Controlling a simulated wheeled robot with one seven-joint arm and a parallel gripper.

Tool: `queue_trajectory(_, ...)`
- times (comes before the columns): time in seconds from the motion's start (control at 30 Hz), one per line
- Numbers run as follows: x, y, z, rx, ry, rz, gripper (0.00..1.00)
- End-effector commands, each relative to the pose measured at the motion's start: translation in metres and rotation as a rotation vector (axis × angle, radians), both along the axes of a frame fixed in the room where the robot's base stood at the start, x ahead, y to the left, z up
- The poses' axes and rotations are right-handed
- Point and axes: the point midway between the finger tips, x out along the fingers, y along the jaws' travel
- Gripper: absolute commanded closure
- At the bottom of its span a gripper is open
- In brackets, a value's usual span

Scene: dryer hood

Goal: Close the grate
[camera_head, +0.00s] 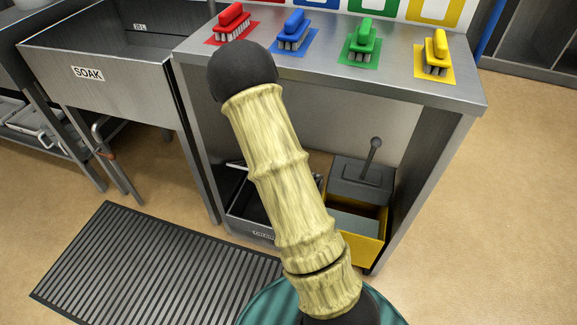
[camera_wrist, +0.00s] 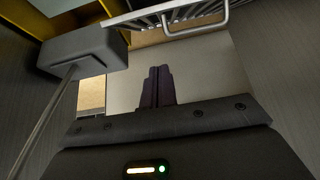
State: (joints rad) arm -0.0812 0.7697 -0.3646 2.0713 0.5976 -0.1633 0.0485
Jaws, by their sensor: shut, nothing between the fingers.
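The grate (camera_wrist: 186,13) is a metal slatted panel at the top edge of the wrist view, with a bar handle (camera_wrist: 196,32) on its near edge. Only part of it shows, and its full angle cannot be told. In the head view my arm covers much of the space under the bench, where a dark open box (camera_head: 246,209) with a small label sits at the left. My gripper (camera_wrist: 157,70) shows dark fingers pressed together, empty. In the picture it lies below the grate, with a gap between them. It is hidden behind my arm in the head view.
A yellow bucket (camera_head: 370,252) with a grey wringer (camera_head: 361,180) and lever stands under the bench at right; the wringer is close by in the wrist view (camera_wrist: 85,50). The steel bench top (camera_head: 330,65) holds several coloured brushes. A soak sink (camera_head: 110,85) and a ribbed mat (camera_head: 140,265) are at left.

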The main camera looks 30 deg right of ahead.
Motion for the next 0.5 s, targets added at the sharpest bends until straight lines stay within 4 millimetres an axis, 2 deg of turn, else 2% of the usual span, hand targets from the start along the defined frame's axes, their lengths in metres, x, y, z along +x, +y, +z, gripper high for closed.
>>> queue_trajectory(0.5,0.031,-0.034,-0.076,0.001,0.002,-0.003,1.00)
